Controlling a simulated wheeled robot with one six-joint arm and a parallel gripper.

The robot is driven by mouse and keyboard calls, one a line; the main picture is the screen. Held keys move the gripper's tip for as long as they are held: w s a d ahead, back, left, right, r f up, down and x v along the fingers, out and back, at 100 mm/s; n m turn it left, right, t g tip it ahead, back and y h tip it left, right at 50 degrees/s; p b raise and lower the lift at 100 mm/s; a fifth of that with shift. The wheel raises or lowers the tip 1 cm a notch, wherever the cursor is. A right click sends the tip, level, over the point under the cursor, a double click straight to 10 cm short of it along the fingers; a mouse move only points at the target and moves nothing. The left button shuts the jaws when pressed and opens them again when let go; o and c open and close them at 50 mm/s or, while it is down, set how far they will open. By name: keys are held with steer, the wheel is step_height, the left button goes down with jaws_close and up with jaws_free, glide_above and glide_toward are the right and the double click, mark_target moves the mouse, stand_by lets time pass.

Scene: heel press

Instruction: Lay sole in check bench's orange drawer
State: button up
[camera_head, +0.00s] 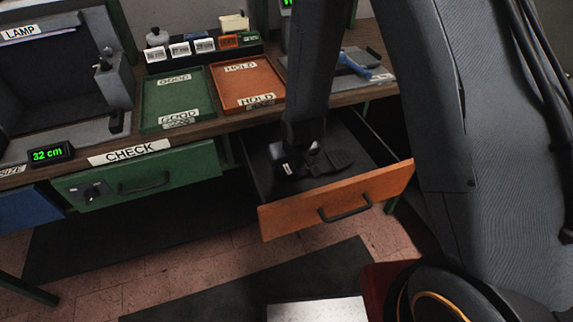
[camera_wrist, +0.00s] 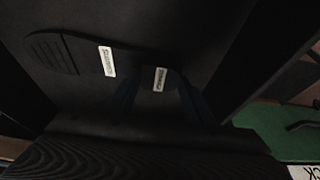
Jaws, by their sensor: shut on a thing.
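The orange drawer (camera_head: 375,188) of the check bench is pulled open, with a dark interior. The black sole (camera_head: 340,158) is inside the drawer's outline, its ridged end pointing right. In the wrist view the sole (camera_wrist: 68,52) lies flat across the picture, with two white labels on it. My gripper (camera_head: 303,158) reaches down into the drawer and is shut on the sole's labelled end; its dark fingers (camera_wrist: 158,98) show faintly in the wrist view. Whether the sole touches the drawer floor (camera_wrist: 205,40) I cannot tell.
A shut green drawer (camera_head: 140,182) is left of the open one, under the CHECK label (camera_head: 130,151). On the bench top are a green tray (camera_head: 177,98), an orange HOLD tray (camera_head: 247,84) and a blue-handled tool (camera_head: 354,66). My arm covers the right side.

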steer(key=shift+f, duration=0.2)
steer(key=o, duration=1.2)
steer(key=shift+s+r, duration=0.1)
steer(key=shift+r, duration=0.85)
steer(key=v, duration=1.1)
steer(key=s+d+r+m+g, duration=0.1)
steer(key=s+d+r, duration=0.1)
steer(key=s+d, duration=0.1)
steer(key=s+d+r+m+g, duration=0.1)
steer(key=s+d+r, duration=0.2)
steer(key=d, duration=0.3)
steer(key=s+d+r+m+g+h, duration=0.1)
steer(key=s+d+r, duration=0.1)
steer(key=s+d, duration=0.2)
steer(key=shift+s+d+r, duration=0.25)
steer(key=shift+s+d, duration=0.1)
steer(key=shift+s, duration=0.1)
